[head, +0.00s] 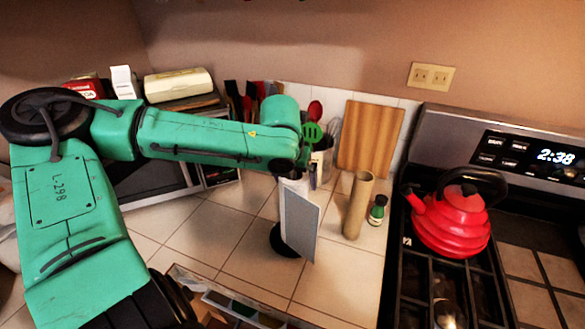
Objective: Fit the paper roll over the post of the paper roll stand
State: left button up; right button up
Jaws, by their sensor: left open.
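The paper roll (358,205) is a tan, hollow-looking tube standing upright on the tiled counter, right of my left gripper. The dark round base of the paper roll stand (280,240) shows on the counter, partly behind my left gripper. The stand's post is hidden or cannot be told apart from the gripper parts. My left gripper (299,215) points down from the green arm, in front of the stand in this view. It is open, with a flat grey face toward the camera. It appears apart from the roll. My right gripper is not in view.
A small green-labelled bottle (377,210) stands close to the roll's right. A cutting board (370,138) and utensils (316,120) stand behind. The stove (440,285) with a red kettle (450,220) is at right. An open drawer (240,307) is in front. Some counter tiles are clear.

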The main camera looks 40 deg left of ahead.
pick_arm(q)
jog(key=v, duration=1.4)
jog(key=shift+p, duration=0.4)
